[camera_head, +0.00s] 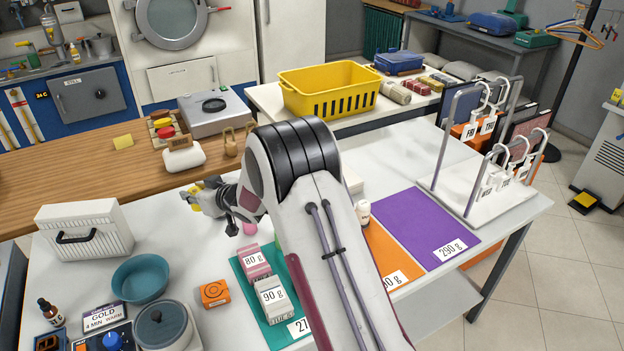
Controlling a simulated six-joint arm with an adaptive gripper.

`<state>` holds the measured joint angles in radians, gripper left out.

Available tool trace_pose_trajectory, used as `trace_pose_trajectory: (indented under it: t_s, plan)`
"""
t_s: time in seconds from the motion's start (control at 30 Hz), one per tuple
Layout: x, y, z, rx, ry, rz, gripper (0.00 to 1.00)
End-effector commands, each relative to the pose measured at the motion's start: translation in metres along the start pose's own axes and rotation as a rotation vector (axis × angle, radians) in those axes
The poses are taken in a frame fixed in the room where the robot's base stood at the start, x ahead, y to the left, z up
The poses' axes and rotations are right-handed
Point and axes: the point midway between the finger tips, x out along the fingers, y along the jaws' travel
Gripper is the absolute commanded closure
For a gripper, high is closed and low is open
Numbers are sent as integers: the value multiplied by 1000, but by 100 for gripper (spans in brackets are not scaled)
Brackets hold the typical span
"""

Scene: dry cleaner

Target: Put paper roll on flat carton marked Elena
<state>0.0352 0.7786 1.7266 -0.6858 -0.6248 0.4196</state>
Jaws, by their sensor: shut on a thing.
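My gripper (196,195) is at the left end of my arm, above the white table near the wooden counter's front edge. It is seen small and from behind, with yellow and dark parts at its tip. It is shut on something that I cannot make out. I cannot pick out the paper roll for certain. No flat carton with the name Elena can be read; my arm covers much of the middle of the table.
A white rounded object (184,157) lies on the wooden counter (60,184). A teal bowl (140,279), a white ribbed box (84,230) and a grey pot (162,325) stand left. Weight-marked blocks (270,296) are front centre. A purple mat (430,226) and hanger rack (500,190) are right.

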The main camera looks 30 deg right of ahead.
Motion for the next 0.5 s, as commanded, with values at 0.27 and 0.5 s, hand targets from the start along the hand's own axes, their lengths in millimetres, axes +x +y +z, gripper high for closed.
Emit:
trace_pose_trajectory:
  t_s: [0.27, 0.5]
  plan:
    - [-30, 94, 2, 38, 2, 95, 94]
    - [-64, 168, 5, 65, 2, 164, 94]
